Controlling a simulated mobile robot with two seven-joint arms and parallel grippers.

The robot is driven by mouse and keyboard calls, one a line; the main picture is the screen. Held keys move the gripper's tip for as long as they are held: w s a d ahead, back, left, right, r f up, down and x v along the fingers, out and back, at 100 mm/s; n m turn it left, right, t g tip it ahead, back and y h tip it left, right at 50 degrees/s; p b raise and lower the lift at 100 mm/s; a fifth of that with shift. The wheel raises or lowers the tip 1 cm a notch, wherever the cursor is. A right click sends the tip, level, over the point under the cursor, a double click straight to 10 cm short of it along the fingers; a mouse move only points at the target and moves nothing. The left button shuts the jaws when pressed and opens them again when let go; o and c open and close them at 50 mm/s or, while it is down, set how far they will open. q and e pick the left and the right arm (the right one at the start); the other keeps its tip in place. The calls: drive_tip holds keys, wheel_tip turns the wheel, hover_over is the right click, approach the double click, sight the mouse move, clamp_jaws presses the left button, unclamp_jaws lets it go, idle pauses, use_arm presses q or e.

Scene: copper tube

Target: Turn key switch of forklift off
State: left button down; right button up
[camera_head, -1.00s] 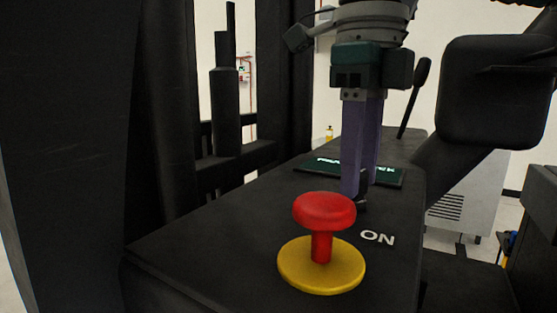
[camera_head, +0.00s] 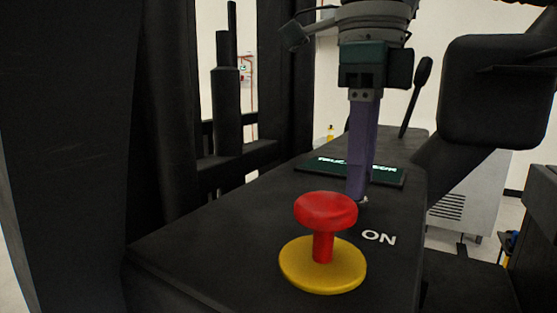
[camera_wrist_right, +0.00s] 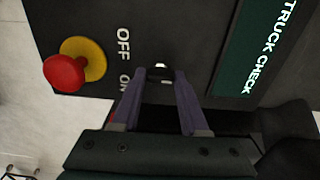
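The key switch (camera_wrist_right: 161,66) shows in the right wrist view as small bright metal on the black panel (camera_wrist_right: 190,40), beside the white OFF and ON labels. My right gripper (camera_wrist_right: 160,74) has its two purple fingers on either side of the key spot. A gap shows between them, but dark shapes hide whether they touch the key. In the head view my right gripper (camera_head: 359,197) points down at the panel, its fingers lined up one behind the other. A small bright bit of the switch (camera_head: 363,202) shows at the fingertips. My left gripper is not in view.
A red mushroom button (camera_head: 325,212) on a yellow disc (camera_head: 323,278) stands in front of the fingers. A green TRUCK CHECK plate (camera_head: 390,178) lies behind them. A black lever (camera_head: 415,95) rises farther back. Dark mast parts (camera_head: 227,110) stand at left.

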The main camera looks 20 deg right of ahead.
drive_tip(key=o, duration=0.4)
drive_tip(key=shift+r, duration=0.1)
wheel_tip(320, 180, up, 10)
drive_tip(key=p, duration=0.8)
